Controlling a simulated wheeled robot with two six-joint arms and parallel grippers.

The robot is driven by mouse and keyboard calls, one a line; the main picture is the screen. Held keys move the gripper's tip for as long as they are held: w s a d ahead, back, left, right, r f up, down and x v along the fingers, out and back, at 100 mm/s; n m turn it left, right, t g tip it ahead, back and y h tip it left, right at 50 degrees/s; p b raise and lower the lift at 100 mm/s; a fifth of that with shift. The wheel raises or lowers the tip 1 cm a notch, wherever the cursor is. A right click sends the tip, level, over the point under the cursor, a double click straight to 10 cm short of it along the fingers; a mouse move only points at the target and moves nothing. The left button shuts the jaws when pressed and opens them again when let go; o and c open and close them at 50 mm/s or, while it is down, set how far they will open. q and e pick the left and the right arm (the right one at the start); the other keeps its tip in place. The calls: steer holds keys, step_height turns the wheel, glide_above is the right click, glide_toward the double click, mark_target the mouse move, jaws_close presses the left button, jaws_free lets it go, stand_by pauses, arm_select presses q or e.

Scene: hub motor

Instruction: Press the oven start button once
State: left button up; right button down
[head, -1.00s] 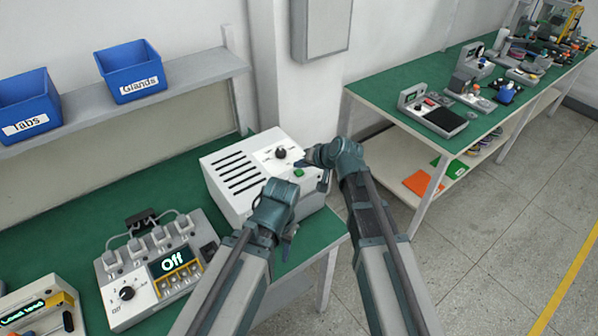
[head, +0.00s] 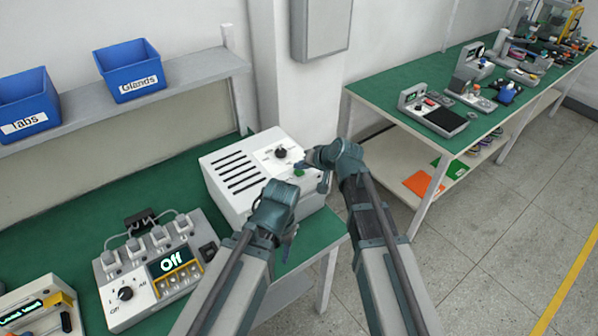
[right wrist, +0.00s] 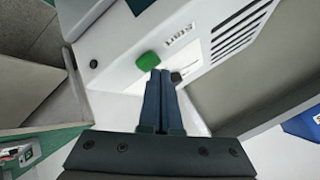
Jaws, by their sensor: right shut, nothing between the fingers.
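The oven (head: 222,200) is a white box with slots and a dark knob (head: 281,153), standing on the green bench. Its green start button (head: 299,173) is on the sloped front, and it shows large in the right wrist view (right wrist: 148,61) beside printed lettering. My right gripper (head: 301,164) is over the panel, right by the button. In the right wrist view its fingers (right wrist: 160,74) are together and empty, tips close beside the button; contact cannot be told. My left gripper (head: 288,240) hangs in front of the oven's front edge; its fingers are too small to judge.
A grey control unit (head: 130,308) reading "Off" stands left of the oven. Blue bins (head: 130,85) sit on the shelf (head: 190,78) above. A second bench (head: 425,75) with devices is at right, with open floor before it.

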mark_target(301, 174)
steer(key=shift+f+b, duration=0.4)
stand_by(0.4)
steer(key=shift+r, duration=0.1)
steer(key=shift+r+p, duration=0.7)
steer(key=shift+p, duration=0.15)
step_height(301, 174, up, 5)
steer(key=p, duration=0.5)
steer(key=shift+r, duration=0.1)
stand_by(0.6)
